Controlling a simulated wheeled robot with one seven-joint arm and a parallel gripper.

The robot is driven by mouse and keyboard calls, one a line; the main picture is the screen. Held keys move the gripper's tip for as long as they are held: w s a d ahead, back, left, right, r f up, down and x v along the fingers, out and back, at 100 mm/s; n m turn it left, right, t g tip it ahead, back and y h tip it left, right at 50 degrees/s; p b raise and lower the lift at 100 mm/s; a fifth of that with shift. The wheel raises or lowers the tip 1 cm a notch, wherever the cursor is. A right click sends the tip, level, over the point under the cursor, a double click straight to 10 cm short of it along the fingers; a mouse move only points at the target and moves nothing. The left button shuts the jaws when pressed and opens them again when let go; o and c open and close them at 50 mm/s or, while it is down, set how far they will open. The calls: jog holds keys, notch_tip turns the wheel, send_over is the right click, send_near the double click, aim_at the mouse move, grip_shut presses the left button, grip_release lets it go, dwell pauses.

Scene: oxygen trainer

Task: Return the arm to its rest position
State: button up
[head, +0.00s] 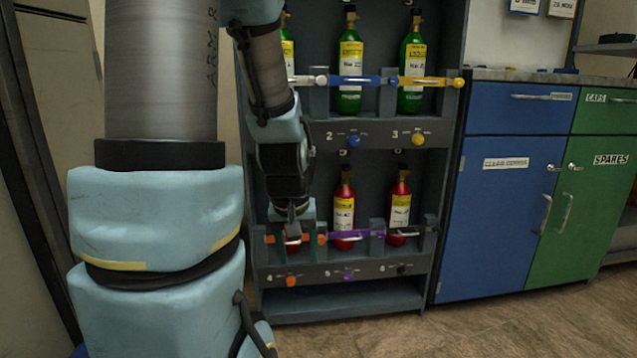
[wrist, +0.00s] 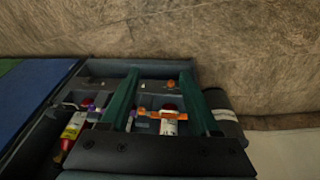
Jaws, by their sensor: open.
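My gripper (head: 294,247) is in front of the lower left bay, number 4, of the grey bottle rack (head: 330,302). In the wrist view its two green fingers (wrist: 158,85) are spread apart, with nothing gripped between them. An orange retaining bar (wrist: 155,115) and a red bottle with a white label (wrist: 168,127) show between and beyond the fingers. Whether the fingers touch the bar cannot be told. In the head view my arm hides most of that bay and its bottle.
Red bottles stand behind the purple bar (head: 350,235) and in bay 6 (head: 400,205). Green bottles (head: 350,65) stand on the upper shelf. A blue cabinet (head: 500,215) and a green cabinet (head: 590,210) stand to the right. Open floor (head: 480,335) lies in front.

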jog(key=s+a+r+p, duration=0.1)
jog(key=s+r+p, duration=0.1)
jog(key=r+p, duration=1.7)
jog(key=s+a+r+m+g+p, duration=0.1)
jog(key=s+r+p, duration=0.1)
jog(key=r+p, duration=1.7)
jog(key=shift+a+r+y, duration=0.3)
jog(key=shift+a+r, duration=0.1)
jog(key=shift+r, duration=0.25)
jog(key=shift+s+f, duration=0.1)
